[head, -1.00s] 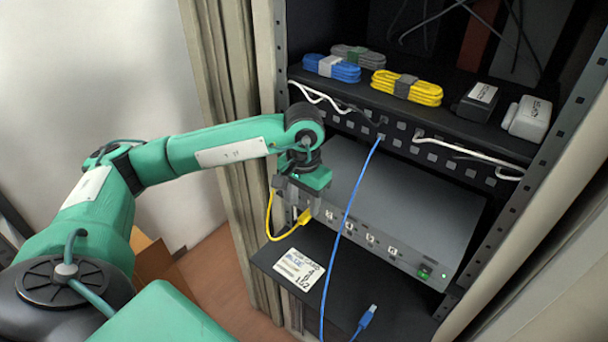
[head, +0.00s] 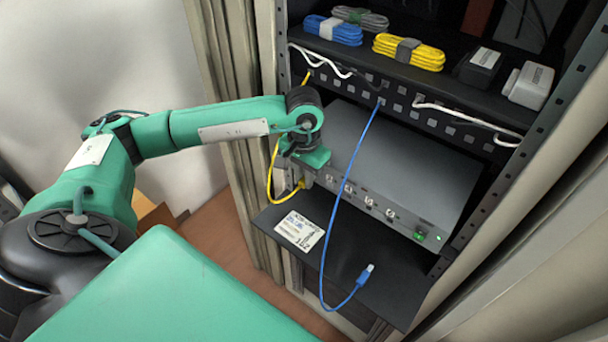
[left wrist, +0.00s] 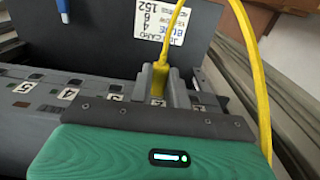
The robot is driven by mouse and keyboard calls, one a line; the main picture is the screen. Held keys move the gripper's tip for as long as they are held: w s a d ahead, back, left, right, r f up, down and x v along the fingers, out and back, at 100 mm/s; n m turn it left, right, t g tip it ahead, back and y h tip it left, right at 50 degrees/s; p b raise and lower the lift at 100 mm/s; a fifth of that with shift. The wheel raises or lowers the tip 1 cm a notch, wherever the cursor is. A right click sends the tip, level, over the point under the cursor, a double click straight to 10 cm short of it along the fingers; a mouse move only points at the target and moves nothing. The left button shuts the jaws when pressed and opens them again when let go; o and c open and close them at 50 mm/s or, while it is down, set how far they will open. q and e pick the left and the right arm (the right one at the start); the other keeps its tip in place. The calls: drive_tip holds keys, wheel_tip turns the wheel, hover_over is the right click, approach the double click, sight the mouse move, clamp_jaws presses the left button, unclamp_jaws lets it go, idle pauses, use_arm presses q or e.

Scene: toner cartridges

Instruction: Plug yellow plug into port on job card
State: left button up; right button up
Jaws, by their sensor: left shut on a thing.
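My left gripper (head: 300,168) is shut on the yellow plug (head: 302,184) at the left end of the grey box's front. In the left wrist view, the gripper (left wrist: 165,84) has the yellow plug (left wrist: 158,84) between its fingers, with the yellow cable (left wrist: 176,30) running up and right. The grey box (head: 390,175) has several numbered ports (head: 368,202) along its front. Whether the plug sits in a port cannot be told. The job card (head: 299,231) lies on the black shelf below; it also shows in the left wrist view (left wrist: 158,18), its text only partly readable. My right gripper is not in view.
A blue cable (head: 347,190) hangs across the box from the patch panel. Its loose plug (head: 366,272) lies on the black shelf (head: 390,292). Coiled cables (head: 408,50) and adapters (head: 528,84) fill the upper shelf. Rack posts stand at both sides.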

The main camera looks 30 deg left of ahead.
use_arm(q)
drive_tip(key=shift+s, duration=0.15)
clamp_jaws()
drive_tip(key=shift+s, duration=0.15)
drive_tip(key=shift+s+b, duration=0.4)
drive_tip(key=shift+s, duration=0.05)
drive_tip(key=shift+s+a+b, duration=0.15)
drive_tip(key=shift+s+b, duration=0.45)
drive_tip(key=shift+s, duration=0.45)
drive_tip(key=shift+s+a+r+b, duration=0.1)
drive_tip(key=shift+s+r+b, duration=0.2)
drive_tip(key=shift+s, duration=0.45)
drive_tip(key=shift+s+r+b, duration=0.2)
drive_tip(key=shift+s+b, duration=0.15)
drive_tip(key=shift+s, duration=0.35)
